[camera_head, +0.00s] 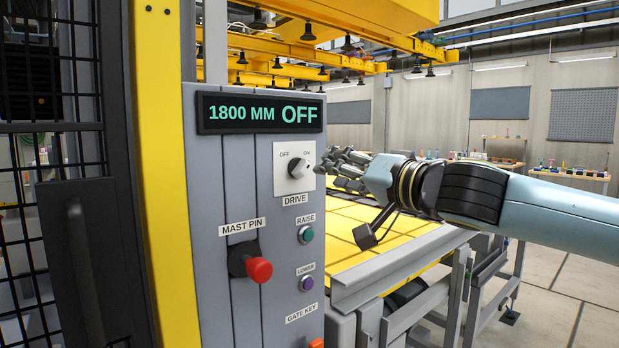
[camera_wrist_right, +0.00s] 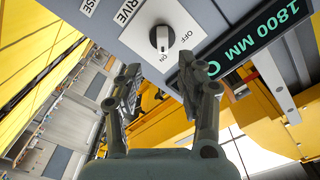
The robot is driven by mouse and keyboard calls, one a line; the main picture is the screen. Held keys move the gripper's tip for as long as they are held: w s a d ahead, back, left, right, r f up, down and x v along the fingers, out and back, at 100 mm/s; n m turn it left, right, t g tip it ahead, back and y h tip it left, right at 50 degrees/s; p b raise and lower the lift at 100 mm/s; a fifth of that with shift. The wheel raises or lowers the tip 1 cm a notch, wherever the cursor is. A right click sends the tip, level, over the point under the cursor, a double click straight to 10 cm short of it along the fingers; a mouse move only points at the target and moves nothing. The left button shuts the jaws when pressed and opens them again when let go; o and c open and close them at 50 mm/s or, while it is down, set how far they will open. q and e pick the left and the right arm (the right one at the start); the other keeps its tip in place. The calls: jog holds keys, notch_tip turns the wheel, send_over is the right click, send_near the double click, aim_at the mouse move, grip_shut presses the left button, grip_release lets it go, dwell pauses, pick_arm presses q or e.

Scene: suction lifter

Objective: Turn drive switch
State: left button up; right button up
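The drive switch (camera_head: 297,168) is a small rotary knob on a white plate labelled OFF, ON and DRIVE, high on the grey control panel (camera_head: 215,200). The display (camera_head: 262,113) above it reads 1800 MM OFF. The knob also shows in the right wrist view (camera_wrist_right: 162,40); which label it points at is hard to tell. My right gripper (camera_head: 335,165) is just right of the switch plate in the head view. In the wrist view its fingers (camera_wrist_right: 158,82) are spread apart and empty, with the knob beyond the gap, apparently not touched. My left gripper is not in view.
Below the switch are a green RAISE button (camera_head: 306,234), a purple LOWER button (camera_head: 307,283) and a red mast pin knob (camera_head: 259,269). A yellow post (camera_head: 163,150) and black mesh gate (camera_head: 50,200) stand left. A yellow-topped table (camera_head: 375,240) lies under my right arm.

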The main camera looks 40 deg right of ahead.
aim_at(308, 167)
jog(key=shift+w+a+r+p, duration=0.1)
jog(key=shift+w+a+p, duration=0.1)
jog(key=shift+w, duration=1.65)
jog(key=shift+w+a+p, duration=0.15)
jog(key=shift+w+a, duration=0.05)
jog(key=shift+w, duration=1.65)
jog(key=shift+c, duration=0.3)
grip_shut()
